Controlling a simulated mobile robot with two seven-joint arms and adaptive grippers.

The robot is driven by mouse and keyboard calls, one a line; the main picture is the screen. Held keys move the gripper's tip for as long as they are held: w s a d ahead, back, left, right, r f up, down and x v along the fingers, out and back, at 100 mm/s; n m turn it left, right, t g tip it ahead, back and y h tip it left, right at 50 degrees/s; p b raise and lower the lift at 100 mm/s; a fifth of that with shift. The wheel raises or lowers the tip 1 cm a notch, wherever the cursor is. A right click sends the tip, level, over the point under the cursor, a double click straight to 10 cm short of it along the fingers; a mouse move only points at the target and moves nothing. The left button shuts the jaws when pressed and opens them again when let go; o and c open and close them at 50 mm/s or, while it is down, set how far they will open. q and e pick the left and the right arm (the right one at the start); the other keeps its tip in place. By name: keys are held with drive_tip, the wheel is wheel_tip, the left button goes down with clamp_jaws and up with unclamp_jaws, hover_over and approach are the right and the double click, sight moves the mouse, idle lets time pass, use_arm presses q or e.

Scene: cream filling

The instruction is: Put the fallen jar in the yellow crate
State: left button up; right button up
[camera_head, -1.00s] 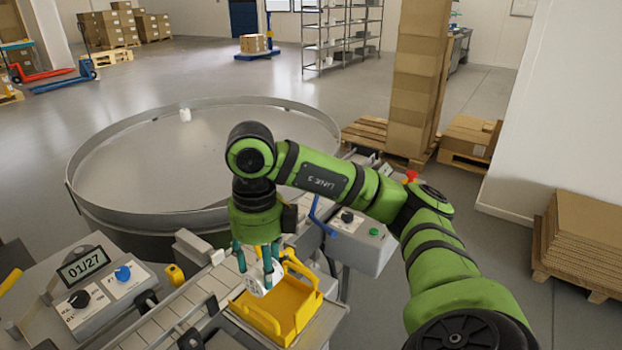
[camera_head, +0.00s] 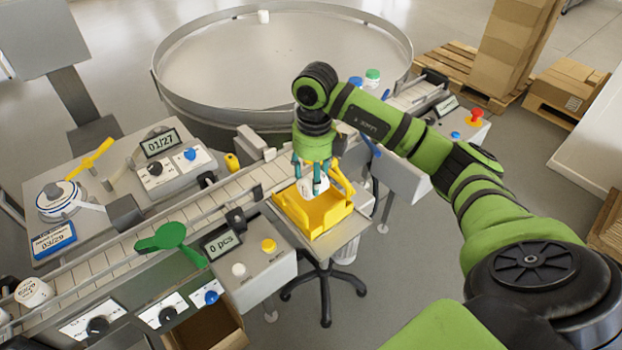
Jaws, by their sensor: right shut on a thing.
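My right gripper (camera_head: 310,178) is shut on a white jar (camera_head: 309,190) and points down over the yellow crate (camera_head: 326,218). The jar is at the opening of the crate, between the teal fingers, which partly hide it. I cannot tell whether it touches the crate floor. The crate stands on a small stand beside the conveyor and looks otherwise empty. My left gripper is not in view.
A conveyor (camera_head: 150,232) with control boxes runs along the left. Another white jar (camera_head: 33,292) is on it at the lower left. A big round turntable (camera_head: 270,60) lies behind, with a small white jar (camera_head: 263,16) at its far rim. Cartons on pallets stand at the right.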

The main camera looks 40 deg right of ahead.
sight(311, 187)
drive_tip(key=shift+w+f, duration=0.4)
wheel_tip(311, 187, down, 3)
drive_tip(key=shift+f+p, duration=0.15)
drive_tip(key=shift+p, duration=0.85)
drive_tip(key=shift+f, duration=0.25)
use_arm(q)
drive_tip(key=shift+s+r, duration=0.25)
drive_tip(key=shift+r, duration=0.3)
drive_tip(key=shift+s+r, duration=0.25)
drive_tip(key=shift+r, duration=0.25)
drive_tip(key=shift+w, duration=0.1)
use_arm(e)
drive_tip(key=shift+f, duration=0.2)
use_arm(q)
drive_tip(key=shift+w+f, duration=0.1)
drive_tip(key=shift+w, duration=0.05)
use_arm(e)
drive_tip(key=o, duration=1.2)
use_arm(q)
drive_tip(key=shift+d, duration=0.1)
use_arm(e)
drive_tip(key=shift+r, duration=0.1)
